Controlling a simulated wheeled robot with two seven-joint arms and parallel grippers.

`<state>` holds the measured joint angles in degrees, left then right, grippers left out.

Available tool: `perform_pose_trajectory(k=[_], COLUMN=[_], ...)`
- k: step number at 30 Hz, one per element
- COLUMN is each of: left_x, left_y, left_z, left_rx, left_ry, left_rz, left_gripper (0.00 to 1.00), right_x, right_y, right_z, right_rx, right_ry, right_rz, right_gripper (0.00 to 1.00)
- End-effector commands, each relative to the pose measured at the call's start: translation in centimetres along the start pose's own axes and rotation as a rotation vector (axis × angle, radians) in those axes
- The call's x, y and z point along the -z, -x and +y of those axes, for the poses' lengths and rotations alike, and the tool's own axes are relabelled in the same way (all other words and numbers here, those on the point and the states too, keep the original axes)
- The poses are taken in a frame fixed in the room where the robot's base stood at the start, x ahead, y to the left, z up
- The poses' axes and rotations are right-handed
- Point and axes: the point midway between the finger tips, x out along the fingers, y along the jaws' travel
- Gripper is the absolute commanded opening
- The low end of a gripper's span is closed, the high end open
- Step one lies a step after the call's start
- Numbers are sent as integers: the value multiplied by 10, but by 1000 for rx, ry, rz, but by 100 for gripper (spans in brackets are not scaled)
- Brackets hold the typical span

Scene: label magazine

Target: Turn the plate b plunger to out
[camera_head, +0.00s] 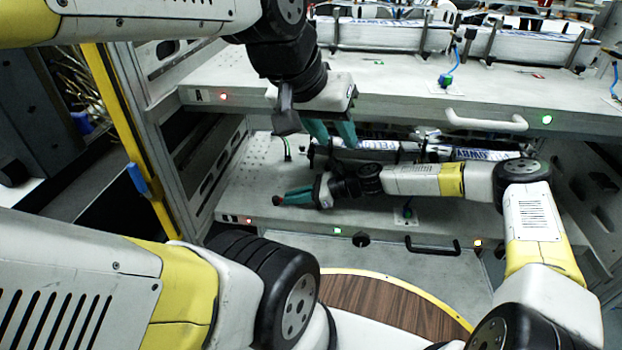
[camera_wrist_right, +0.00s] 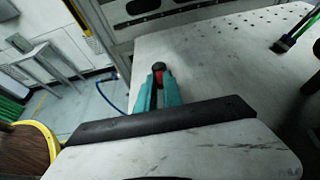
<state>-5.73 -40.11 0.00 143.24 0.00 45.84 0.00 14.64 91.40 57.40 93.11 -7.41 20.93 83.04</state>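The plate b plunger, a small knob with a dark top and a red part (camera_head: 277,200), is at the left front of the lower plate (camera_head: 245,190). In the right wrist view the plunger (camera_wrist_right: 158,68) sits between the teal fingertips of my right gripper (camera_wrist_right: 158,80). That gripper (camera_head: 285,198) lies low over the lower plate, reaching in from the right, and looks shut on the knob. The plunger's lower part is hidden. My left gripper (camera_head: 333,142) hangs at the upper plate's front edge, with its teal fingers apart and nothing between them.
The upper plate (camera_head: 390,85) carries bundles of labels (camera_head: 380,35) and has a white handle (camera_head: 487,121). On the lower front are a green light (camera_head: 337,231), a black knob (camera_head: 362,239) and a black handle (camera_head: 432,246). A yellow post (camera_head: 130,140) stands at left.

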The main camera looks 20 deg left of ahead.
Motion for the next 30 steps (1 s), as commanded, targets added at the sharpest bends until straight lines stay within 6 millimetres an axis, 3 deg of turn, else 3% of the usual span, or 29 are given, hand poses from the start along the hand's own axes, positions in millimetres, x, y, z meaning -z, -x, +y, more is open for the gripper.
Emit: perform_pose_trajectory(k=[12, 30], left_x=[0, 0], left_y=[0, 0], left_z=[0, 0], left_rx=[0, 0], left_ry=[0, 0], left_rz=[0, 0], left_gripper=[36, 36], right_x=[0, -3], right_y=[0, -5], right_z=[-5, -24], right_rx=[-46, -384], right_ry=[21, 163], right_rz=[2, 1], right_gripper=[0, 0])
